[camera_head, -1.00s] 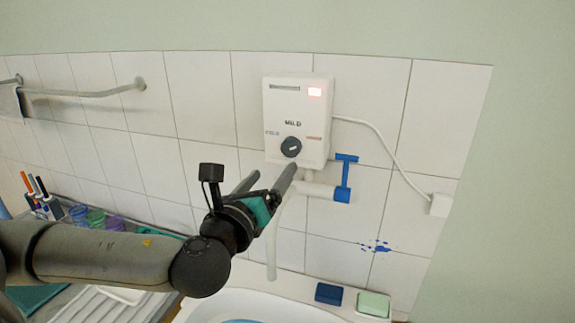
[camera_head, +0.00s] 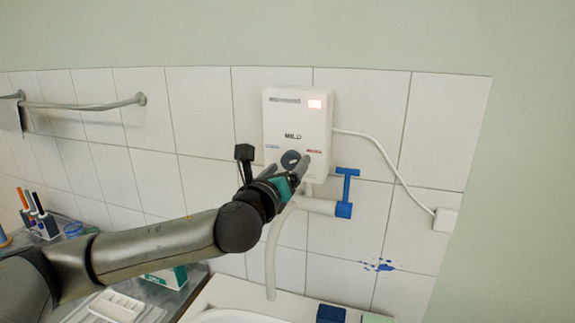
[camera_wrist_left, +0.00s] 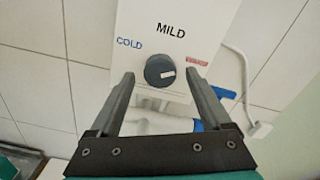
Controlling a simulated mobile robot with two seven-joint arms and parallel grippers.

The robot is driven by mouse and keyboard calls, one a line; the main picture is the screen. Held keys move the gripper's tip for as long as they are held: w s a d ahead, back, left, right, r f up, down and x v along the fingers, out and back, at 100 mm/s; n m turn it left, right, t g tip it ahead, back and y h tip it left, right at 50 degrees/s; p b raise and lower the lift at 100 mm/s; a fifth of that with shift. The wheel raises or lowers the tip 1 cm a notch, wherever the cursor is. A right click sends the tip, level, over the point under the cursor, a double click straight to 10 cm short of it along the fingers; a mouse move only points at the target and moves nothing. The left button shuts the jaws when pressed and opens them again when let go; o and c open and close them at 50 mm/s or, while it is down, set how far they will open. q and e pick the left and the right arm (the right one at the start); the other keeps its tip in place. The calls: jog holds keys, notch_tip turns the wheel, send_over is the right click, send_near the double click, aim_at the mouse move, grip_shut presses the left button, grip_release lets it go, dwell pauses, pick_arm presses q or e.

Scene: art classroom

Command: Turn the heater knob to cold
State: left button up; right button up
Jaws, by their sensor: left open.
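The white heater (camera_head: 297,118) hangs on the tiled wall, with the word MILD above its dark round knob (camera_head: 290,159). In the left wrist view the knob (camera_wrist_left: 160,70) shows between my open fingers, slightly ahead of the tips. A pale mark on the knob sits toward its lower right. A blue COLD label (camera_wrist_left: 130,43) is at the knob's upper left and a red label (camera_wrist_left: 197,61) at its right. My left gripper (camera_head: 290,166) is open, just in front of the heater's lower part; it also shows in the wrist view (camera_wrist_left: 160,82). Contact with the knob is not visible. My right gripper is out of view.
A blue valve handle (camera_head: 346,190) on a white pipe is close to the right of my gripper. A white cable (camera_head: 384,150) runs to a wall box (camera_head: 445,219). A towel rail (camera_head: 85,105) is at the left. The sink (camera_head: 250,313) is below.

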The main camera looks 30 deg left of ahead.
pick_arm(q)
jog(key=shift+w, duration=0.3)
jog(key=shift+c, duration=0.3)
grip_shut()
